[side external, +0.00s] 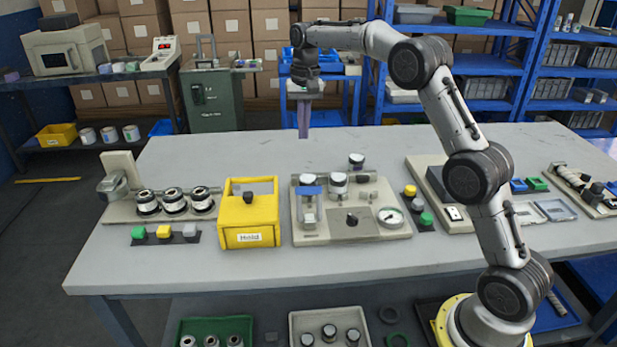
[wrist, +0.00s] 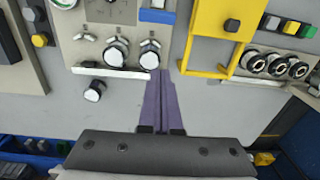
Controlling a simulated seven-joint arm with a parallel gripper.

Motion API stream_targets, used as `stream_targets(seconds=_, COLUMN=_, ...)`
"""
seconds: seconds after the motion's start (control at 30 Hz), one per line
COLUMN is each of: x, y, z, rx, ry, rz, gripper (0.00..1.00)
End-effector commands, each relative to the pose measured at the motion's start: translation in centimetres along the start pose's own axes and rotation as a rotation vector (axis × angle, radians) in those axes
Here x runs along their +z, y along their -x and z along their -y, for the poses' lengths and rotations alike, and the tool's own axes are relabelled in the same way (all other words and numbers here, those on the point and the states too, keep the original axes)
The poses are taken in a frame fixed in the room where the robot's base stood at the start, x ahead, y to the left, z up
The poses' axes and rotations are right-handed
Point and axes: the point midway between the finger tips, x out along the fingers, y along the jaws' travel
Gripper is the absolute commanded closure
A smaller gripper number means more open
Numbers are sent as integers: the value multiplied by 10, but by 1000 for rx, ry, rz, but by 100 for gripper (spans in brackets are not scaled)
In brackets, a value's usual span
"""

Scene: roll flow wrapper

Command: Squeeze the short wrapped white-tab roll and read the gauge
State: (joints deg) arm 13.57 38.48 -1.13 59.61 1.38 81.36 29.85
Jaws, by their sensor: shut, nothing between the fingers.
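My gripper (side external: 303,135) is above the far part of the grey table, with its long purple fingers pointing down, shut and empty. The fingers (wrist: 160,75) also show shut in the wrist view. The round gauge (side external: 391,217) is on the right of the beige fixture (side external: 310,238); its reading is too small to tell. Two white-topped rolls, one at the middle (side external: 338,183) and one at the left (side external: 307,182), are at the fixture's back edge. Another white-topped roll (side external: 357,160) stands behind it, also in the wrist view (wrist: 95,90). I cannot tell which is the short white-tab roll.
A yellow frame box (side external: 249,235) stands left of the fixture. Several dark-and-white rolls (side external: 172,200) sit in a rack at far left. Coloured blocks (side external: 164,232) lie in front of it. Small coloured buttons (side external: 426,219) stand right of the gauge. The table's back is mostly clear.

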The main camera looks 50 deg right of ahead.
Motion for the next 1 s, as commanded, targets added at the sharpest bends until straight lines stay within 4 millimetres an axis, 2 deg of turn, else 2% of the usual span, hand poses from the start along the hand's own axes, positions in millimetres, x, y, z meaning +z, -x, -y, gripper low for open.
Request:
stream_targets(seconds=0.03, x=-4, y=-14, z=-2, rx=11, ry=-7, rz=19, gripper=100)
stream_targets(seconds=0.1, x=-6, y=-28, z=-6, rx=23, ry=-14, rz=40, gripper=100)
stream_targets(seconds=0.2, x=-8, y=-38, z=-9, rx=33, ry=-21, rz=57, gripper=100)
stream_targets(seconds=0.6, x=-9, y=-41, z=-11, rx=35, ry=-25, rz=61, gripper=100)
stream_targets(seconds=0.73, x=-8, y=-50, z=-12, rx=37, ry=-25, rz=64, gripper=100)
stream_targets(seconds=0.87, x=-6, y=-69, z=-13, rx=37, ry=-25, rz=65, gripper=100)
stream_targets(seconds=1.0, x=-4, y=-97, z=-14, rx=38, ry=-25, rz=66, gripper=100)
